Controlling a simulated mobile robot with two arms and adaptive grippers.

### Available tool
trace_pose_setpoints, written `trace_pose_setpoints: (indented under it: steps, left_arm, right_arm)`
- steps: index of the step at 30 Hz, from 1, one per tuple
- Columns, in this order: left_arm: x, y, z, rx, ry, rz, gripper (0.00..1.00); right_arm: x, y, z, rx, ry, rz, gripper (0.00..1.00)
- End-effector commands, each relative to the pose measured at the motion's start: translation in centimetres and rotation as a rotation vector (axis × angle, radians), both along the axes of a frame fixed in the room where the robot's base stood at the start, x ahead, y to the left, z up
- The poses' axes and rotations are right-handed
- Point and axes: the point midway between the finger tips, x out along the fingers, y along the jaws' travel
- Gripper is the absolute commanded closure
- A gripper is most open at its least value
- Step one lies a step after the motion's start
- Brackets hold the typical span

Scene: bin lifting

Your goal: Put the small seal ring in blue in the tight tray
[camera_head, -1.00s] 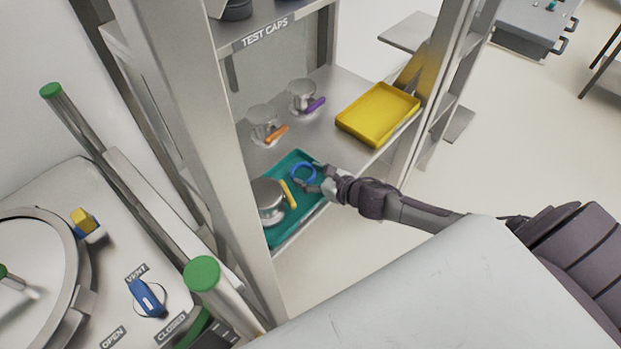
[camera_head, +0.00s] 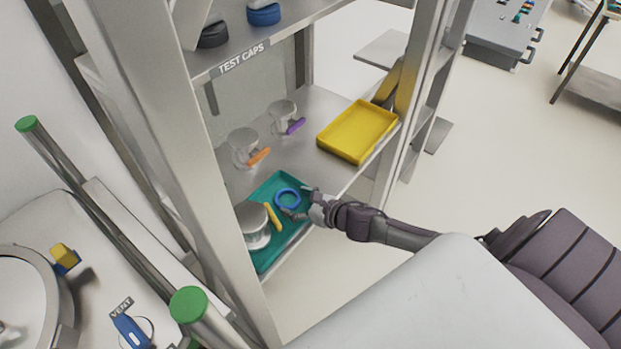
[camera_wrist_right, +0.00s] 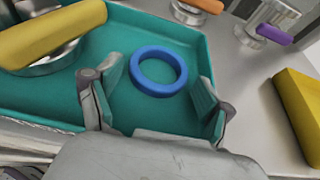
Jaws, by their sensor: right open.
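The small blue seal ring (camera_head: 287,198) lies flat in the teal tray (camera_head: 262,266) on the lower shelf, to the right of a metal cap with a yellow handle (camera_head: 252,222). My right gripper (camera_head: 300,203) is open and empty at the tray's right side, beside the ring. In the right wrist view the ring (camera_wrist_right: 159,71) lies just ahead of and between the two spread fingers (camera_wrist_right: 155,100), with teal tray floor showing around it. My left gripper is not in view.
A yellow tray (camera_head: 359,132) sits on the shelf's right end. Metal caps with an orange handle (camera_head: 246,148) and a purple handle (camera_head: 285,118) stand behind the teal tray. The shelf post (camera_head: 205,200) rises close on the left.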

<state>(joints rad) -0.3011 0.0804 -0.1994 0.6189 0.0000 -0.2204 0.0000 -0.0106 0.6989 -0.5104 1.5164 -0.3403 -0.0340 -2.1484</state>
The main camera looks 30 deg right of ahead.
Motion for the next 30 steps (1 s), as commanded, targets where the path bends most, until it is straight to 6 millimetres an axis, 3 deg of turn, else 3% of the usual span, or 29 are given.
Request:
trace_pose_setpoints:
  steps: [9,15,24,30]
  left_arm:
    - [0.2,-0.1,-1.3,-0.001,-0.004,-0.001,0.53]
    - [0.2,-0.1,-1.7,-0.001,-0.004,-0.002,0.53]
    - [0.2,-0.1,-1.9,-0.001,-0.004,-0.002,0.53]
    - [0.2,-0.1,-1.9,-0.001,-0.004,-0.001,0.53]
  right_arm:
    - [-5.8,-2.0,2.0,-0.001,0.005,0.002,0.2]
    - [-8.4,-2.9,3.4,0.001,0.003,0.001,0.2]
    - [-9.7,-3.4,4.3,0.0,0.0,0.001,0.2]
    - [-9.7,-3.8,3.7,0.021,0.016,-0.022,0.2]
